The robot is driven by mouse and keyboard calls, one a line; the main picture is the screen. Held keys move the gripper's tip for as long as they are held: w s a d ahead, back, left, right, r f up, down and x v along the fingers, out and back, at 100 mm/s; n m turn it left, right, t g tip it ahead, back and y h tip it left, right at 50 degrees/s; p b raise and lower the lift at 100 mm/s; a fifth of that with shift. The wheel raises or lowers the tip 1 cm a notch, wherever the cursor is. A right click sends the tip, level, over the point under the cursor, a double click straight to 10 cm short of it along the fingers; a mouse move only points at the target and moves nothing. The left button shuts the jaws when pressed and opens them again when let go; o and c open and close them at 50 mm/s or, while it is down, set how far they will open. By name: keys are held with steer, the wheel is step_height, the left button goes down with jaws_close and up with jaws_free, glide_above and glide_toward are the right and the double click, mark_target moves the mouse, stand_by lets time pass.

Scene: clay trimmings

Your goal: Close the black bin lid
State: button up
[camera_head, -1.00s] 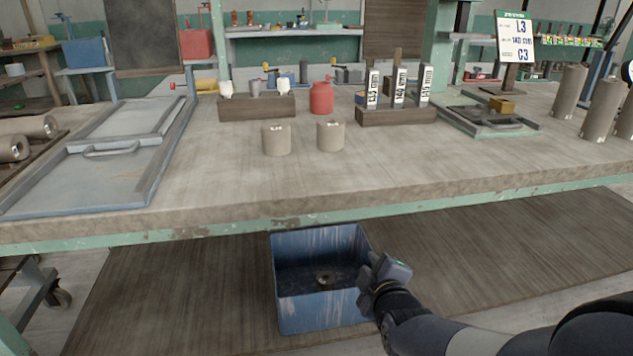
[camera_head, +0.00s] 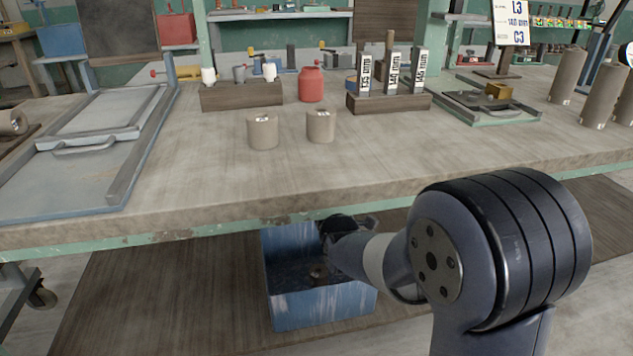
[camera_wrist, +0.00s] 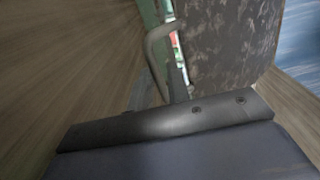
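A blue, worn bin (camera_head: 322,303) stands open under the bench, with a small brownish piece (camera_head: 318,271) inside it. No black lid shows in the head view; the bench edge and my arm hide the bin's back and right side. In the wrist view a dark grey, mottled panel (camera_wrist: 228,45) with a pale bent handle (camera_wrist: 158,48) stands close ahead; it may be the lid. A blue surface (camera_wrist: 305,45) shows to its right. My gripper (camera_head: 347,223) is over the bin's back right part, under the bench edge. Its fingertips cannot be made out.
The bench top (camera_head: 200,180) overhangs the bin closely. Two clay cylinders stand on it, one (camera_head: 262,131) left of the other (camera_head: 321,126). A wooden board floor (camera_head: 170,300) lies around the bin, with clear room to its left.

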steer(key=shift+x, duration=1.3)
jaws_close()
